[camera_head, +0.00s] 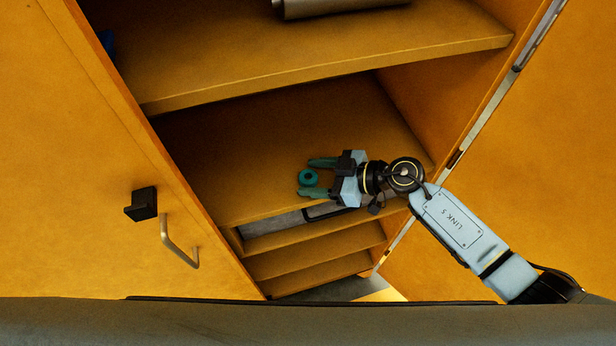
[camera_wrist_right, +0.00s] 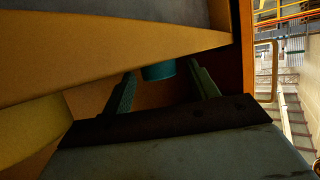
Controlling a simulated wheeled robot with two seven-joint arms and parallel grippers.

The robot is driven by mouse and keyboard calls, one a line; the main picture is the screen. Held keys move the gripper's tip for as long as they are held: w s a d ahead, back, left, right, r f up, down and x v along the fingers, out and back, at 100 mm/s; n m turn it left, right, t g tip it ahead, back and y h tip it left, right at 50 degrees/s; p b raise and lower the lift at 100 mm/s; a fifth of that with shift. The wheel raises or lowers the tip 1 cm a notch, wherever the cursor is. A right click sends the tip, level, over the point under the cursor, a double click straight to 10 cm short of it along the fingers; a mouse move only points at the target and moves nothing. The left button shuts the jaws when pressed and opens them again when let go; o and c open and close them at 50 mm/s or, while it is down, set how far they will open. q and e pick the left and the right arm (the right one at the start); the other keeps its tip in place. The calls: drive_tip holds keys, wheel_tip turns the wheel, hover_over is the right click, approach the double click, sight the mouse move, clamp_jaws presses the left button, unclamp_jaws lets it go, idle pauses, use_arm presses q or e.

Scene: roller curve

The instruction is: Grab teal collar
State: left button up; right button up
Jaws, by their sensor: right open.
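The teal collar (camera_head: 308,177) is a small ring with a dark hole, on the middle shelf (camera_head: 250,140) of the open wooden cabinet. My right gripper (camera_head: 312,177) is open, with its two green fingers pointing left, one on each side of the collar in the head view. In the right wrist view the collar (camera_wrist_right: 158,72) shows between the fingertips of the right gripper (camera_wrist_right: 160,82), its top cut off by a wooden edge. Whether the fingers touch it, I cannot tell. My left gripper is not in view.
An upper shelf (camera_head: 300,60) holds a grey cylinder (camera_head: 335,6). A blue thing (camera_head: 106,42) is partly hidden at the upper left. Lower shelves (camera_head: 315,264) lie below. The left door has a black knob (camera_head: 141,204) and a metal handle (camera_head: 178,243). The cabinet's right side is near my arm.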

drive_tip(key=c, duration=1)
drive_tip(key=shift+r, duration=0.1)
drive_tip(key=shift+c, duration=0.2)
